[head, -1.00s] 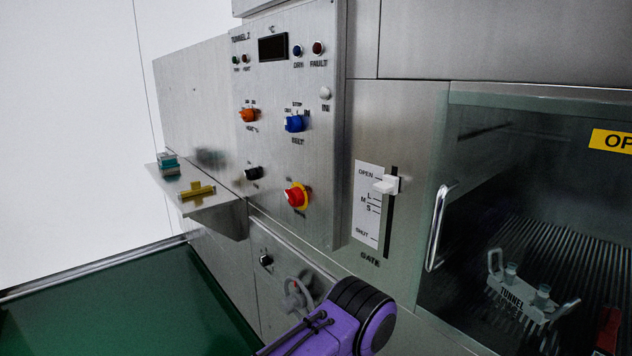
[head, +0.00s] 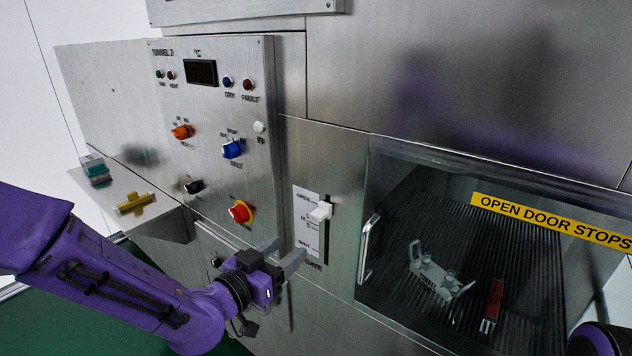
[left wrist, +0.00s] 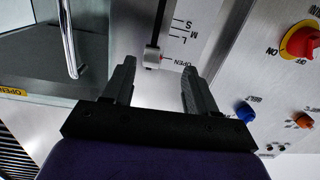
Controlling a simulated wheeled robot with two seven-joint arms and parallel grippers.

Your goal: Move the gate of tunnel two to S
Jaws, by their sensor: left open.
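The gate lever of tunnel two, a white knob (head: 320,211), sits in a vertical slot beside a white scale plate (head: 305,222) marked OPEN, L, M, S and SHUT from top to bottom. The knob stands near the OPEN end. My left gripper (head: 287,250) is open and empty, below and in front of the knob in the head view. In the left wrist view, where the scale appears upside down, the knob (left wrist: 152,58) lies ahead of the fingertips, nearer the left finger in the picture. It appears level with the red mark by OPEN. My right gripper is out of view.
A door handle (head: 367,248) and glass door with a rack (head: 437,275) behind it are right of the lever. A shelf (head: 155,216) juts out farther left.

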